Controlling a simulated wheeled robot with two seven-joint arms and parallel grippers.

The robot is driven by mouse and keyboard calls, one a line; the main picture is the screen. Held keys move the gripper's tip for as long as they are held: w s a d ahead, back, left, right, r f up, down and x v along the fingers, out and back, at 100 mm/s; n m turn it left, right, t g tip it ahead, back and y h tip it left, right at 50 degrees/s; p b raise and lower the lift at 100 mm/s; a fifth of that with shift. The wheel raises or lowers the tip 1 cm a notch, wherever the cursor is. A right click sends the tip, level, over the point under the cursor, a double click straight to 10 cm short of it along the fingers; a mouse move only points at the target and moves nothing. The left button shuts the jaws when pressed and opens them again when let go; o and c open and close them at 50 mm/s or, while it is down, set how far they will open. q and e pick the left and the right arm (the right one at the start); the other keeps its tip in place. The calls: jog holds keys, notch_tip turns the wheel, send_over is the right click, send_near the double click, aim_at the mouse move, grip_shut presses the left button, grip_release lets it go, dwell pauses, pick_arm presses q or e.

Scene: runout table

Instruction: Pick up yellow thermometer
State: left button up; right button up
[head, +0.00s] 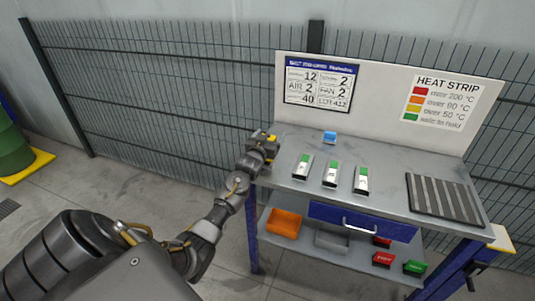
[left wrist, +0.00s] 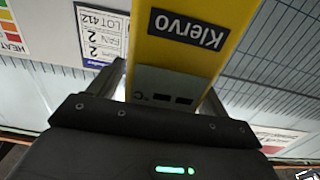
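The yellow thermometer (left wrist: 185,50) fills the upper middle of the left wrist view, with a dark "Klervo" label and a grey display showing dashes and °C. My left gripper (left wrist: 165,95) has a finger on each side of it and appears shut on it. In the head view my left gripper (head: 264,147) is at the table's left end, with a small yellow part of the thermometer (head: 271,138) showing at its tip. Most of the thermometer is hidden there by the gripper. My right gripper is in neither view.
A sign board (head: 380,90) rises behind. The lower shelf holds an orange bin (head: 284,223) and red and green items.

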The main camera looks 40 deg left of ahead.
pick_arm(q)
jog(key=c, duration=0.9)
jog(key=shift+c, duration=0.2)
jog(key=shift+r+b, duration=0.3)
jog(key=shift+r, duration=0.25)
jog(key=r, duration=0.2)
jog(key=shift+s+r+b, duration=0.25)
jog(key=shift+r+b, duration=0.1)
jog(key=shift+b, duration=0.05)
jog(key=s+d+r+b, duration=0.1)
jog(key=s+d+r, duration=0.1)
jog(key=s+r, duration=0.2)
jog(key=s+d+r, duration=0.3)
jog(key=s+r, duration=0.2)
jog(key=s, duration=0.3)
jog(key=shift+s+d+r+b, duration=0.15)
jog(key=shift+s+d+b, duration=0.1)
jog(key=shift+b, duration=0.15)
